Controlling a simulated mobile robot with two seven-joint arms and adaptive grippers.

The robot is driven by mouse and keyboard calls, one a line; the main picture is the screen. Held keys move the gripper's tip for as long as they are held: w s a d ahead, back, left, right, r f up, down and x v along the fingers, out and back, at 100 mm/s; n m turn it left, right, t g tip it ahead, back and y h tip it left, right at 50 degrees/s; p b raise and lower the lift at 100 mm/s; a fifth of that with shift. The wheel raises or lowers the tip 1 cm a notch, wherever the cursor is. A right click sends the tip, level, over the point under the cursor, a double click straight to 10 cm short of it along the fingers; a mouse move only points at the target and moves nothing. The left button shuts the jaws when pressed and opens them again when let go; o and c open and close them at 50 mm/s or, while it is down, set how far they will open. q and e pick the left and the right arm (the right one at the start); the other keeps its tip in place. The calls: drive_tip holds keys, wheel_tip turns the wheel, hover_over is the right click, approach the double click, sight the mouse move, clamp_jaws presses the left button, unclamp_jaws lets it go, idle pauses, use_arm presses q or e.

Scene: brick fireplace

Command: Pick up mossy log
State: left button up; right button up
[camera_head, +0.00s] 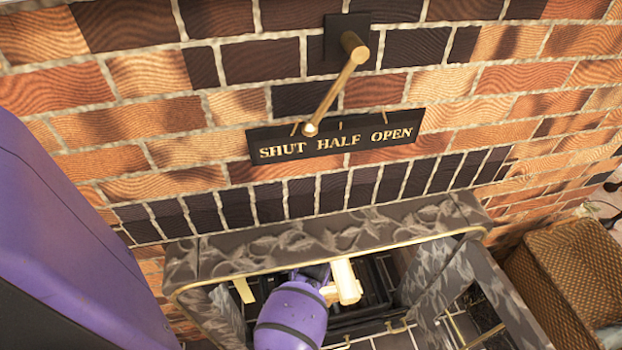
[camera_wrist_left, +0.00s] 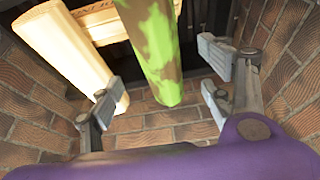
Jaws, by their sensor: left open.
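The mossy log (camera_wrist_left: 158,50), bright green with brown patches, shows in the left wrist view with its near end pointing toward me. My left gripper (camera_wrist_left: 160,92) is open, with its fingers on either side of the log's near end and gaps showing between them. In the head view my purple left wrist (camera_head: 290,318) reaches into the fireplace opening and its fingers are mostly hidden. I cannot make out the mossy log in the head view. My right gripper is not in view.
A pale log (camera_wrist_left: 72,48) lies left of the mossy log, close to the left finger. The stone fireplace surround (camera_head: 330,238) frames the opening tightly. A damper lever (camera_head: 336,88) and its SHUT HALF OPEN plate (camera_head: 335,138) are above. A woven basket (camera_head: 570,275) stands right.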

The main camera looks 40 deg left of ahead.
use_arm(q)
drive_tip(key=b+x, duration=0.1)
drive_tip(key=x, duration=0.3)
drive_tip(key=shift+s+f+b, duration=0.1)
drive_tip(key=shift+b, duration=0.3)
drive_tip(key=b+x, duration=0.1)
drive_tip(key=x, duration=0.2)
drive_tip(key=c, duration=1.4)
drive_tip(key=shift+w, duration=0.2)
drive_tip(key=c, duration=0.4)
drive_tip(key=shift+o, duration=0.2)
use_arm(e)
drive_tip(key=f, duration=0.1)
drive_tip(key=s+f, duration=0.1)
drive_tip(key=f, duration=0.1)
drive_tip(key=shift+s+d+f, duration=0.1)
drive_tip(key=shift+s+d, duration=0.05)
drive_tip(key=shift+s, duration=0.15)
use_arm(q)
drive_tip(key=shift+r, duration=0.25)
